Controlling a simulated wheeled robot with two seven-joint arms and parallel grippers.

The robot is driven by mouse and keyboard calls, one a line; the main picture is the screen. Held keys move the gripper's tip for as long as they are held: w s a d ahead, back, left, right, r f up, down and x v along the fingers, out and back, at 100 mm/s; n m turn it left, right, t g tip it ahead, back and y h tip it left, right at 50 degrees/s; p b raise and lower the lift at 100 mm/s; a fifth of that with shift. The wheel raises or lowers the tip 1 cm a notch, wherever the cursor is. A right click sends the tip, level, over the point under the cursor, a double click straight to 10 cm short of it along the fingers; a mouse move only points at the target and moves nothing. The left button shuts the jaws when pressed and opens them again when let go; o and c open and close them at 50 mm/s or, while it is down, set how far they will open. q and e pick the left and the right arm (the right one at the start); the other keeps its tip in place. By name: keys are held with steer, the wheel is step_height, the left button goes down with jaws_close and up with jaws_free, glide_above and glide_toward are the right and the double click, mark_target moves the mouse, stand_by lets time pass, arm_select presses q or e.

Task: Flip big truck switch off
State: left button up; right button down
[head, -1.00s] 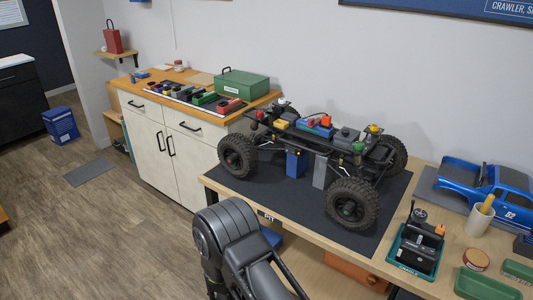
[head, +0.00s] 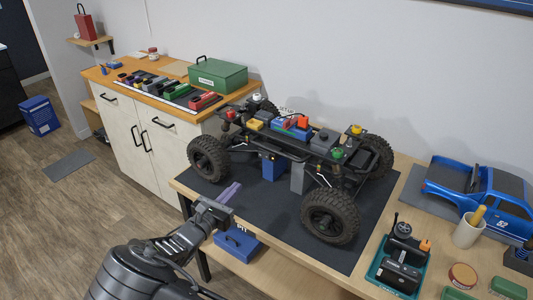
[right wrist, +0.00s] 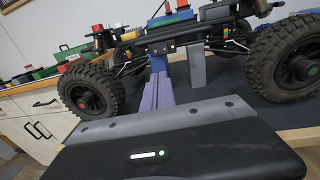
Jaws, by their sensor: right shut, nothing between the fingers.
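The big truck (head: 282,150) is a bare black crawler chassis with large tyres, raised on a blue and a grey block on the dark mat. It also shows in the right wrist view (right wrist: 205,38). A small part with a reddish spot (right wrist: 172,44) is on its near side rail; whether it is the switch, and its position, I cannot tell. My right gripper (head: 230,192) has purple fingers, closed together and empty, near the bench's front left edge, in front of and below the chassis and apart from it. The fingers show in the right wrist view (right wrist: 157,92). My left gripper is out of view.
A blue box (head: 237,245) is under the bench's front edge. A cabinet (head: 130,125) with a green case (head: 218,75) is behind left.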

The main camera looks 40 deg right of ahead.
mark_target(260, 155)
steer(key=shift+w+a+r, duration=0.15)
steer(key=shift+w+r, duration=0.1)
steer(key=shift+r, duration=0.35)
steer(key=shift+d, duration=0.2)
steer(key=p+x, duration=0.3)
steer(key=x, duration=0.9)
steer(key=shift+w+d+r, duration=0.1)
steer(key=shift+w+d, duration=0.1)
steer(key=shift+d, duration=0.1)
steer(key=shift+w+d, duration=0.25)
steer(key=shift+d, duration=0.25)
